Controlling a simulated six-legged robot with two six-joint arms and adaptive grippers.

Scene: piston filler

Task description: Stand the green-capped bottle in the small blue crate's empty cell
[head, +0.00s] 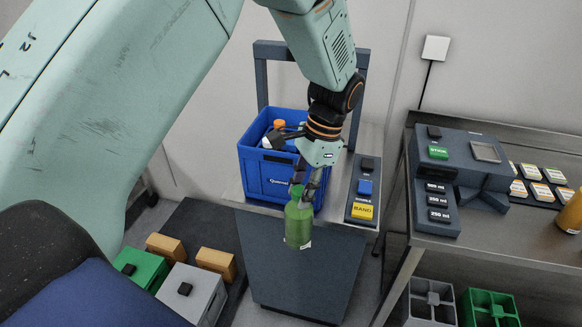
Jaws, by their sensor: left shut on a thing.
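The green bottle (298,224) hangs upright from my left gripper (305,186), which is shut on its top end. The cap is mostly hidden by the fingers. The small blue crate (270,180) stands on the cart's top, behind and left of the bottle. Bottles with an orange cap (279,124) and a white cap (268,141) show inside it. The crate's near right part is hidden behind the gripper and bottle, and I cannot see an empty cell. The bottle appears apart from the crate, in front of the cart's near edge. My right gripper is not in view.
A button panel (364,188) with a yellow button stands right of the crate, close to my gripper. The cart's frame (310,52) rises behind the crate. A metal table (480,228) with a control box (460,165) is at right. Grey and green crates (488,309) are below it.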

